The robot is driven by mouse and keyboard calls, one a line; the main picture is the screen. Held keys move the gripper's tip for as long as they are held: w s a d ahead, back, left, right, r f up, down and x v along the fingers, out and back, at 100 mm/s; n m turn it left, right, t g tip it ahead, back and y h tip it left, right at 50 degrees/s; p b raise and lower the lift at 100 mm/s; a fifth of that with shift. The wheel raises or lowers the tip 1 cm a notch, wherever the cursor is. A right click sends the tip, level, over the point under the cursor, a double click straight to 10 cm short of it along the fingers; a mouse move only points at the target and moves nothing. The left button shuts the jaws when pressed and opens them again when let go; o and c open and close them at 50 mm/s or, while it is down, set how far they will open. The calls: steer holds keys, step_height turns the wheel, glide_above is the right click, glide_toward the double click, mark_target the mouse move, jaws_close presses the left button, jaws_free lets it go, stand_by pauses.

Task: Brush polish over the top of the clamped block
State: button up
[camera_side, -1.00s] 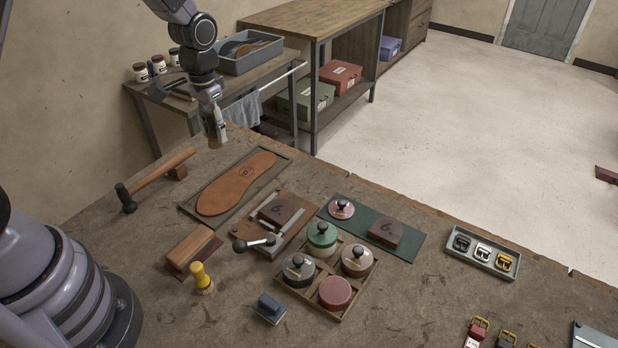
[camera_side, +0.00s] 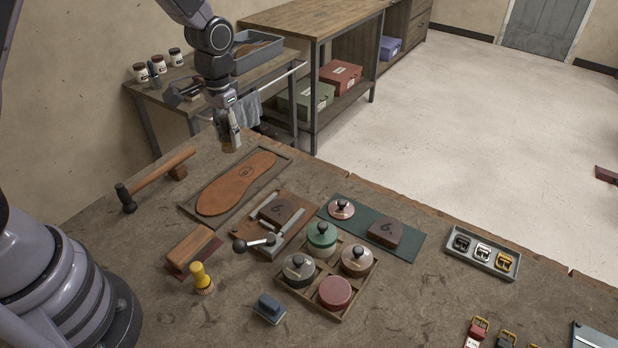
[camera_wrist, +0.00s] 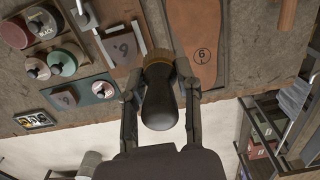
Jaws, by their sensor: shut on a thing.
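My gripper (camera_side: 229,122) is shut on a brush (camera_wrist: 160,92) with a dark handle, brass-coloured ferrule and brown bristles; the bristles point down in the side view. It hangs above the bench's back edge, behind the insole (camera_side: 236,182), touching nothing below. A wooden rack (camera_side: 314,312) holds polish tins. The red tin (camera_side: 335,293) has no knobbed lid on it.
A second block (camera_side: 385,232) and a loose reddish lid (camera_side: 341,208) lie on a green mat (camera_side: 411,244). The clamp's black-knobbed lever (camera_side: 241,246) sticks out left. A hammer (camera_side: 155,180), wooden brush (camera_side: 193,250) and yellow-handled tool (camera_side: 201,278) are nearby.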

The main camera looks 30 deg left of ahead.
steer(key=s+d+f, duration=0.1)
steer(key=d+f, duration=0.1)
steer(key=d, duration=0.6)
steer(key=d+f, duration=0.2)
steer(key=d, duration=0.7)
glide_above(335, 289)
step_height(335, 289, down, 4)
steer(key=shift+s, duration=0.1)
steer(key=shift+f, duration=2.75)
steer(key=shift+f, duration=0.6)
step_height(335, 289, up, 7)
steer(key=shift+r, duration=0.1)
